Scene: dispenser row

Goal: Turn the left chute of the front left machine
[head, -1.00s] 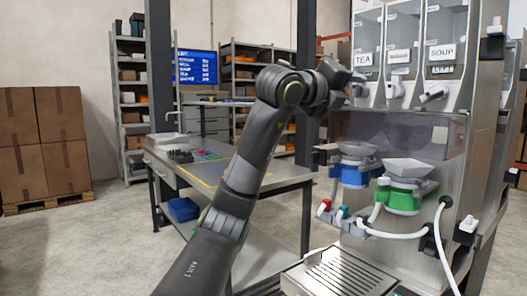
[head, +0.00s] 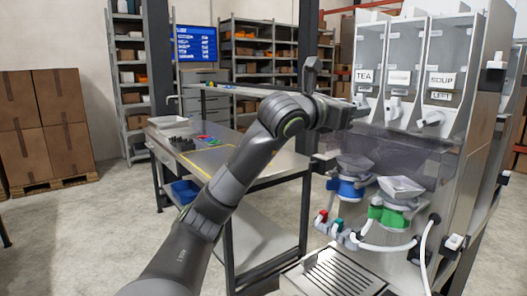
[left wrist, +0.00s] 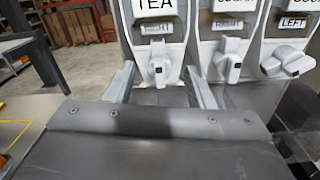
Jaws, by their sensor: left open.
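The dispensing machine (head: 468,100) stands at the right in the head view, with clear canisters labelled TEA, an unreadable middle one, and SOUP. The leftmost white chute (left wrist: 160,72) sits under the TEA label in the left wrist view; a small tag above it reads RIGHT. The middle chute (left wrist: 230,62) and the right chute (left wrist: 286,62), tagged LEFT, are beside it. My left gripper (left wrist: 162,84) is open, its two fingers either side of the leftmost chute, with gaps showing. In the head view, my gripper partly covers that chute's area. My right gripper is out of view.
Below the chutes are a blue funnel unit (head: 350,188), a green one (head: 390,216), white hoses and a slatted drip tray (head: 335,270). A metal worktable (head: 285,165) stands behind my left arm. Shelves and stacked cardboard boxes (head: 45,125) are farther back.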

